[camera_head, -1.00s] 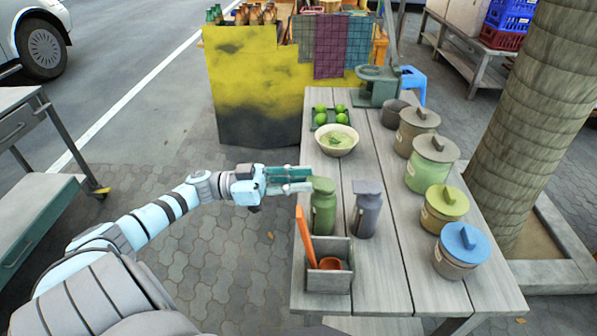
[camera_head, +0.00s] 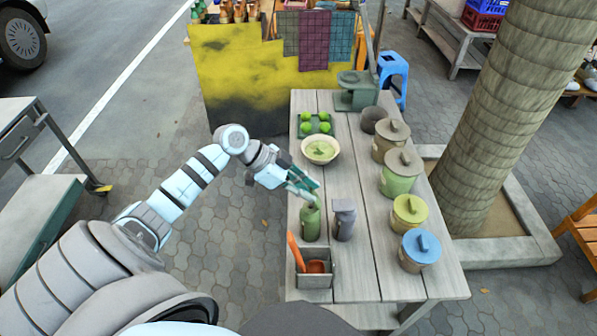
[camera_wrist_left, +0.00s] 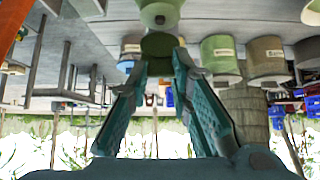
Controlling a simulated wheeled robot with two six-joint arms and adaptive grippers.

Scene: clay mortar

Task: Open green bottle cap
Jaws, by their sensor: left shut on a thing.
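The green bottle (camera_head: 310,224) stands upright on the wooden table, left of the grey bottle (camera_head: 344,222). My left gripper (camera_head: 307,196) comes down over the bottle's top from the upper left. Its fingertips are closed on the dark green cap, which partly hides behind them in the head view. In the left wrist view the cap (camera_wrist_left: 159,45) sits between the fingertips of the gripper (camera_wrist_left: 160,62). A paler green body (camera_wrist_left: 160,12) shows just beyond it at the top edge; I cannot tell whether cap and bottle still touch. My right gripper is not in view.
A grey box (camera_head: 315,280) with an orange-handled tool stands in front of the bottles. A bowl (camera_head: 320,150) and a tray of limes (camera_head: 302,128) lie behind. Several lidded jars, including a blue-lidded one (camera_head: 420,247), line the right side. The table's middle is clear.

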